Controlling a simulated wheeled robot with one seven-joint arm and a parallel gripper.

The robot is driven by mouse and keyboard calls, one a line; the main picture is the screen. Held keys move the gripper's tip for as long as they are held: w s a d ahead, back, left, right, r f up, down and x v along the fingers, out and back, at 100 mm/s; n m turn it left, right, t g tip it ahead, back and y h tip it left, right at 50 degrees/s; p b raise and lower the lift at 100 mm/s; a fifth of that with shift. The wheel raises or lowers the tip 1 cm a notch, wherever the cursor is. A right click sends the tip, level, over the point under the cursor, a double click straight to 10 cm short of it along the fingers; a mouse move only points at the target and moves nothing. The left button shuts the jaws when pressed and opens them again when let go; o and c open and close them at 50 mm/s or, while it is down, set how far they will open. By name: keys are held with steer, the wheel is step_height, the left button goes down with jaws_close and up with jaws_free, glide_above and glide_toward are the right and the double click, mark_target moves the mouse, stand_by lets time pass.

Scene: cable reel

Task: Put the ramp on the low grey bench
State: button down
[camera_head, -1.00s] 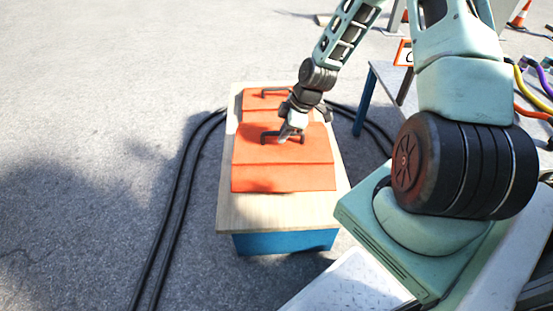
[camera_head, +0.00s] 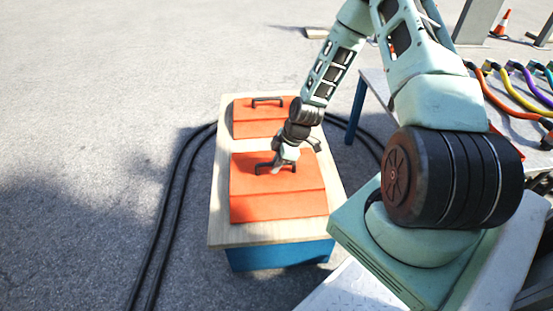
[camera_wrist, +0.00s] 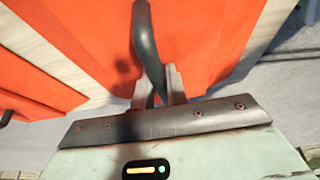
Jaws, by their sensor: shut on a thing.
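An orange ramp (camera_head: 277,203) with a black handle is on or just above the near part of a wood-topped, blue-sided stand; I cannot tell if it touches the wood. My gripper (camera_head: 277,170) is shut on its handle. In the wrist view the handle (camera_wrist: 146,35) runs between the fingers (camera_wrist: 160,88), over the orange ramp face (camera_wrist: 205,40). A second orange ramp (camera_head: 262,127) with its own handle lies behind, with bare wood between them. I cannot identify the low grey bench for certain; a grey-topped table (camera_head: 375,85) with a blue leg stands at the right, partly hidden by my arm.
The stand's pale wooden top (camera_head: 222,200) shows around the ramps. Black cables (camera_head: 170,215) loop on the ground around the stand. Coloured cables (camera_head: 520,90) lie on the table at right. A traffic cone (camera_head: 502,22) stands far back. The ground at left is clear.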

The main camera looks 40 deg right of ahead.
steer(key=shift+f, duration=0.1)
steer(key=c, duration=1.4)
jaws_free()
